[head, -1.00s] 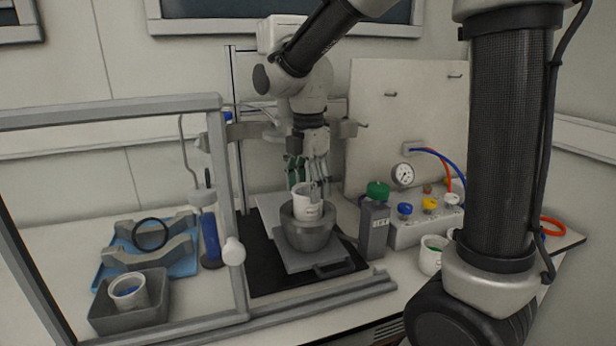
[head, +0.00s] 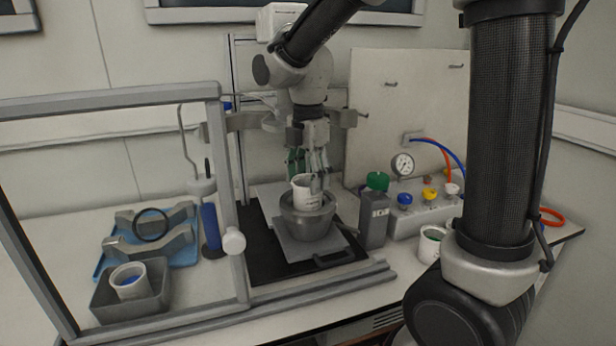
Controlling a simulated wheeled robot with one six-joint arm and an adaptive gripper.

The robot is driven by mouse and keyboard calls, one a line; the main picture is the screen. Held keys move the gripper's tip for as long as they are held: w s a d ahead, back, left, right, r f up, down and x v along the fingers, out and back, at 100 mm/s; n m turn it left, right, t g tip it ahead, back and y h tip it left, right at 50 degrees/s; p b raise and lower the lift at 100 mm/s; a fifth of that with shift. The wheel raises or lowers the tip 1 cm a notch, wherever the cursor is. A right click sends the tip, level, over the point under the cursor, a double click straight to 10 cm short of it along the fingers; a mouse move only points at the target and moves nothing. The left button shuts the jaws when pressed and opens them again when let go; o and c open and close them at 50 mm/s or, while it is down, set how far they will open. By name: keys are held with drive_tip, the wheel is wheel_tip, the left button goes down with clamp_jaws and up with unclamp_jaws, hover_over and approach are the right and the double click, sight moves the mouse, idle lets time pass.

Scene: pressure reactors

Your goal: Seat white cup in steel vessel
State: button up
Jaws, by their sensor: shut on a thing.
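The white cup (head: 305,192) stands upright in the mouth of the steel vessel (head: 308,223), with its upper part above the rim. Its lower part is hidden inside the vessel. My gripper (head: 318,183) reaches down from above and is shut on the cup's wall at its right side. The steel vessel sits on a grey plate (head: 330,245) over a black mat. I cannot tell whether the cup touches the vessel's floor.
A grey block (head: 374,225) with a green cap and a valve box (head: 420,213) stand to the right. Another white cup (head: 432,243) stands near my arm. The frame post (head: 232,200), a grey bin (head: 131,292) with a cup and a blue tray (head: 103,262) are left.

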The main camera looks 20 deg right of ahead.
drive_tip(key=shift+f, duration=0.25)
idle(0.5)
drive_tip(key=o, duration=1.5)
drive_tip(key=shift+r, duration=0.1)
wheel_tip(320, 180, up, 12)
drive_tip(key=shift+f, duration=0.1)
